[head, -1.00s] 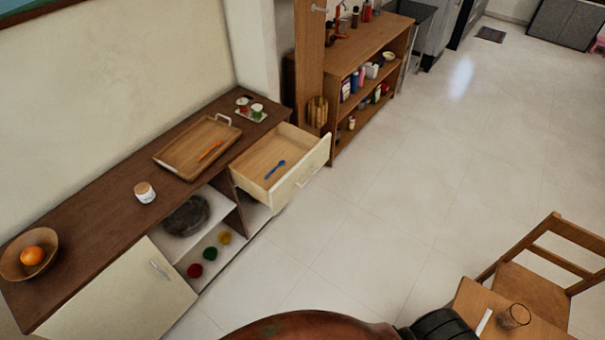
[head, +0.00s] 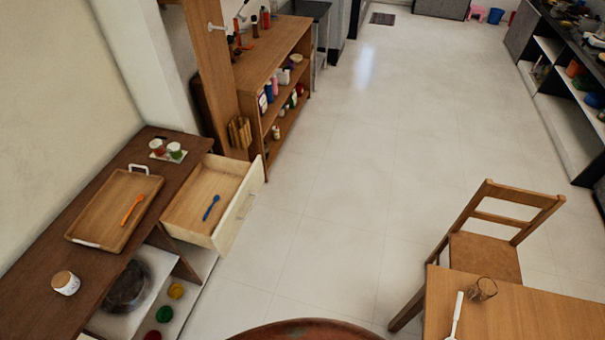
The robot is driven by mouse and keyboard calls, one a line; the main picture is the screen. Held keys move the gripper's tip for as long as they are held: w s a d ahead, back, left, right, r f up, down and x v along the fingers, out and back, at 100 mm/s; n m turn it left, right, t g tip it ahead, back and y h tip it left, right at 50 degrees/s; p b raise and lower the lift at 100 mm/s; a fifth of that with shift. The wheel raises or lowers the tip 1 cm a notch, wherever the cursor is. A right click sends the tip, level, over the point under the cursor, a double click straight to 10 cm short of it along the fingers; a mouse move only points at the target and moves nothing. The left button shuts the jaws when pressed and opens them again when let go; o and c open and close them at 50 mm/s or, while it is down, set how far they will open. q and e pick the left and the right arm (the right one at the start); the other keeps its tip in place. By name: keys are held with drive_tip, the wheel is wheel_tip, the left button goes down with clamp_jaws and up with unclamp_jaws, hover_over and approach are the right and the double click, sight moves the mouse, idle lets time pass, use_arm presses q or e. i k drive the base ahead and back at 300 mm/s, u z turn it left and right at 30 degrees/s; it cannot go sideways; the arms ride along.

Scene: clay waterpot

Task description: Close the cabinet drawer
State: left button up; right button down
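The cabinet (head: 45,262) is a long low unit with a dark wood top along the left wall. Its drawer (head: 228,234), with a cream front and a light wood inside, is pulled well out at the cabinet's far end. A blue spoon (head: 211,207) lies in the drawer. A handle (head: 246,206) sits on the outer face of the drawer front. Neither of my grippers shows in the head view.
A tray (head: 85,240) with an orange utensil, a jar (head: 65,283) and small cups are on the cabinet top. A shelf unit (head: 275,58) stands beyond the drawer. A chair (head: 484,258) and table (head: 520,312) are at the right. The floor (head: 330,200) between is clear.

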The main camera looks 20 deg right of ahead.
sight(238, 184)
drive_tip(key=z, duration=0.3)
drive_tip(key=i, duration=1.15)
drive_tip(key=u, duration=0.45)
